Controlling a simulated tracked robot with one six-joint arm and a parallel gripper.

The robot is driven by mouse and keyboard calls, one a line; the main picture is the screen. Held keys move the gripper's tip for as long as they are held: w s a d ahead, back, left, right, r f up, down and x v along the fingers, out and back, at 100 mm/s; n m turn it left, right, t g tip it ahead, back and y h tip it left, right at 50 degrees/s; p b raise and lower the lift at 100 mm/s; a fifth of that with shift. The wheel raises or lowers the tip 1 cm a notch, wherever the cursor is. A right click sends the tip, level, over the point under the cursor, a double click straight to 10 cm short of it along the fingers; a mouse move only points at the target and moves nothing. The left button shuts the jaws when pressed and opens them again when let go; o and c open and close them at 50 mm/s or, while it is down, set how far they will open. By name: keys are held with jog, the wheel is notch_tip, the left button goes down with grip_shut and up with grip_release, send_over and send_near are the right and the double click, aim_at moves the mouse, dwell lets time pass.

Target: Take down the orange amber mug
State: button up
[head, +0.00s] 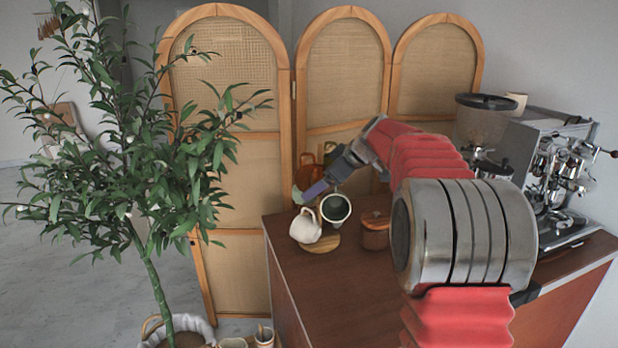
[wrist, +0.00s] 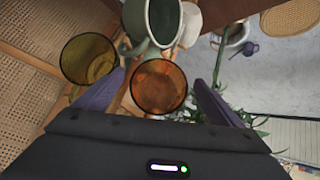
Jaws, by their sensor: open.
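The orange amber mug (wrist: 158,88) is see-through and shows its round open rim in the wrist view. It lies between the two purple fingers of my gripper (wrist: 159,80), which are open, with a gap on each side. In the head view, my gripper (head: 312,191) is above the far left corner of the counter, and orange glass (head: 307,161) shows just behind it. A wooden stand, mostly hidden, has a round base (head: 320,245). A dark green mug (head: 336,208) and a white mug (head: 305,227) hang low on it. An olive-yellow glass mug (wrist: 88,59) is left of the orange one.
The green mug (wrist: 153,18) is close above the orange one in the wrist view. A lidded wooden canister (head: 375,232) stands right of the stand. A grinder (head: 480,128) and espresso machine (head: 562,180) are at right. A cane screen (head: 345,75) stands behind; a plant (head: 150,150) is left.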

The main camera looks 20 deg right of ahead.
jog(key=shift+w+a+f, duration=0.15)
jog(key=shift+w+f, duration=0.1)
jog(key=shift+w, duration=0.05)
jog(key=shift+c, duration=0.2)
jog(key=c, duration=1.2)
